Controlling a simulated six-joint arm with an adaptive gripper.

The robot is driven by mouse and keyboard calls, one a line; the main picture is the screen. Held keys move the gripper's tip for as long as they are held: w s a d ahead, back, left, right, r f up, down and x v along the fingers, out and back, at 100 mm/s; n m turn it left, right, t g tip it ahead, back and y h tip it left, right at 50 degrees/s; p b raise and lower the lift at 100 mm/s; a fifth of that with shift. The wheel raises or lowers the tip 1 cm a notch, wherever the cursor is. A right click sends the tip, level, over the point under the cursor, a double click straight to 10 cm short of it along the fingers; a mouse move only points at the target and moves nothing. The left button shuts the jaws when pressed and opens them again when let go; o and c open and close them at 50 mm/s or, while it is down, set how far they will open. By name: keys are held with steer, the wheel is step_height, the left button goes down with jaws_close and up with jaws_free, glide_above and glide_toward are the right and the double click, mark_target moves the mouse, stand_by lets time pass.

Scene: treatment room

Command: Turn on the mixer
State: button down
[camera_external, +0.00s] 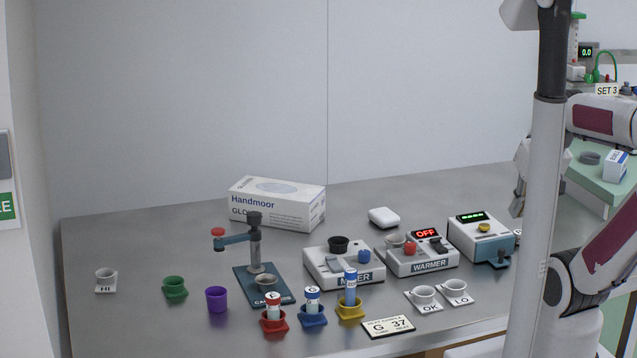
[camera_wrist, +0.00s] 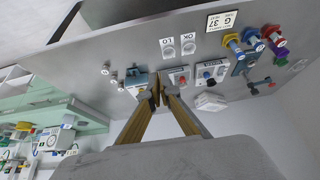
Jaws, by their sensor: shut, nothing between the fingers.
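The mixer (camera_external: 345,268) is a white and grey box on the metal table, with a black cup holder (camera_external: 339,244) on top and a blue knob (camera_external: 364,256) at its right. In the wrist view the mixer (camera_wrist: 209,69) shows small, beyond the warmer (camera_wrist: 180,72). My gripper (camera_wrist: 157,88) is shut and empty, its fingertips apart from the mixer, overlapping the blue-grey device in the picture. In the external view a grey part of my arm's end shows right of the table devices, partly behind a pole; the fingertips are unclear there.
The warmer (camera_external: 424,258) stands right of the mixer and displays "OFF". A white device with green lights (camera_external: 482,237) is farther right. Tubes in coloured holders (camera_external: 312,309) stand in front, and a blue press-like stand (camera_external: 257,252) is at left. A glove box (camera_external: 277,205) lies behind.

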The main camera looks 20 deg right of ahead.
steer(key=shift+a+f, duration=0.65)
steer(key=shift+f, duration=0.1)
steer(key=g, duration=0.2)
glide_above(331, 256)
steer(key=s, duration=0.5)
step_height(331, 256, down, 6)
steer(key=shift+r, duration=0.25)
steer(key=shift+f, duration=0.15)
steer(key=x, duration=1.3)
steer(key=shift+s+f, duration=0.1)
steer(key=shift+f, duration=0.25)
